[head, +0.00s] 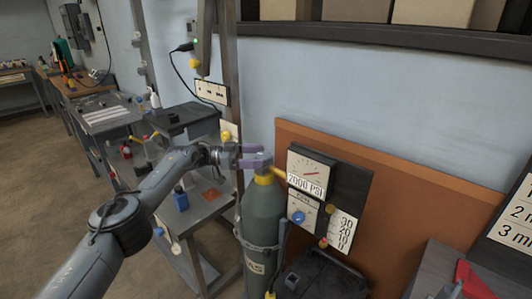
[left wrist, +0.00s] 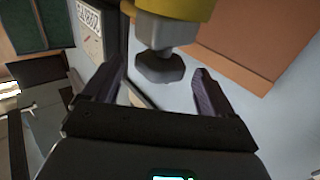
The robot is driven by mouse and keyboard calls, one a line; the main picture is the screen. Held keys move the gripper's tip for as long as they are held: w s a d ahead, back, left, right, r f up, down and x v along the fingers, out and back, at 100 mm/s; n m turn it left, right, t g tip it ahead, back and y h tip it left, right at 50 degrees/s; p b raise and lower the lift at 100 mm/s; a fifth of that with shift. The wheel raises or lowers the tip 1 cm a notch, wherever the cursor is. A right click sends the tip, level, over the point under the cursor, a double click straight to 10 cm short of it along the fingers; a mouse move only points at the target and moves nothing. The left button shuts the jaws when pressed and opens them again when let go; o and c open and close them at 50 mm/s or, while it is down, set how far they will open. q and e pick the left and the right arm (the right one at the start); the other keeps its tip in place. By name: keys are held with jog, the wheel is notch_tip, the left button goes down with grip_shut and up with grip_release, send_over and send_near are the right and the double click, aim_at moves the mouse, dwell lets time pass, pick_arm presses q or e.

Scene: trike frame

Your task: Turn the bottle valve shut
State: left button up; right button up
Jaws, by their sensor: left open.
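A dark green gas bottle (head: 261,222) stands upright, strapped by a metal band, with a yellow collar (head: 265,179) at its top. In the left wrist view the bottle valve's grey knob (left wrist: 158,68) sits on a grey stem beside a yellow part (left wrist: 185,8). My left gripper (head: 257,156) is at the bottle's top in the head view and covers most of the valve. In the left wrist view its fingers (left wrist: 155,92) are open, one on each side of the knob, with gaps between. My right gripper is not in view.
A gauge panel reading 2000 PSI (head: 306,184), with a blue knob (head: 298,217) below, is just right of the bottle. An orange-brown board (head: 400,220) backs it. A black case (head: 315,279) stands low beside the bottle. A small metal table (head: 205,208) is at left.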

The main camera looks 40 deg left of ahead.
pick_arm(q)
jog(key=shift+p+v, duration=0.6)
jog(key=shift+v, duration=2.3)
